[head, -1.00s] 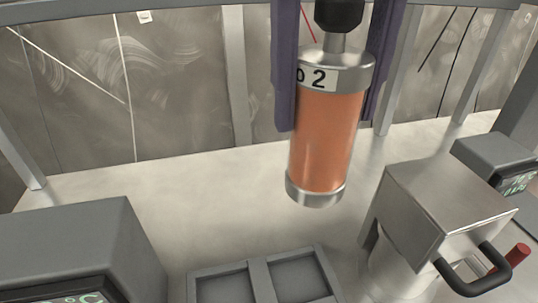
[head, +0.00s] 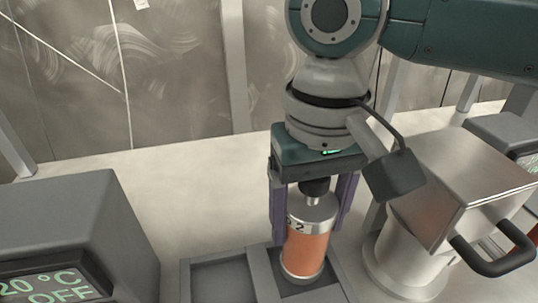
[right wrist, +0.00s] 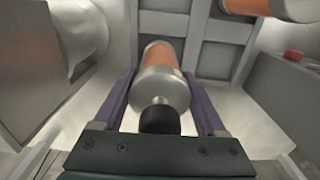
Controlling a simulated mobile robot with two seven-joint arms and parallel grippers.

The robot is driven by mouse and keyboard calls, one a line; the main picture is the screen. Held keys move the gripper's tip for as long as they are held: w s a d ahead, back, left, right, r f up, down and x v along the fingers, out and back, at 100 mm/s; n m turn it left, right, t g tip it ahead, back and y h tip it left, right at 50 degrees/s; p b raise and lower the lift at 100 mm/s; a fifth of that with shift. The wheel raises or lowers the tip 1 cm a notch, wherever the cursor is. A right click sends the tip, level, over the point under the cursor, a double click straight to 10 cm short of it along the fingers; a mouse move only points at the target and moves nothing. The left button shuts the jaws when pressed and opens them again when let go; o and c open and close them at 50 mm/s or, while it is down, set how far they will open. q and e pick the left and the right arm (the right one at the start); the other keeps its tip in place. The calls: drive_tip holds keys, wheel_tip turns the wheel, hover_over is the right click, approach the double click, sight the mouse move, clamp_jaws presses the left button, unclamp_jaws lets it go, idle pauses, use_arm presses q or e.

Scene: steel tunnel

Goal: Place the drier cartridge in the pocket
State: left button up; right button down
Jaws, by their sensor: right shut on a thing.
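The drier cartridge (head: 306,245) is an orange cylinder with silver end caps, a black knob on top and a label showing a 2. My right gripper (head: 312,205) is shut on its black knob, with the purple fingers on either side. The cartridge hangs upright at the right-hand pocket (head: 286,288) of the grey divided tray (head: 261,276). I cannot tell whether its lower end touches the pocket floor. In the right wrist view the cartridge (right wrist: 160,80) is between the fingers, with the tray (right wrist: 190,48) beyond. My left gripper is not in view.
Another orange cylinder (right wrist: 272,8) is at the top of the right wrist view. A metal housing with a black handle (head: 465,195) stands close right of the tray. A grey display box (head: 75,225) stands at left. The left-hand pocket (head: 218,278) looks empty.

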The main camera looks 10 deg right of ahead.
drive_tip(key=shift+f, duration=0.55)
unclamp_jaws()
drive_tip(key=shift+f, duration=0.1)
wheel_tip(320, 180, up, 12)
drive_tip(key=shift+r+p, duration=0.1)
drive_tip(key=shift+p, duration=1.05)
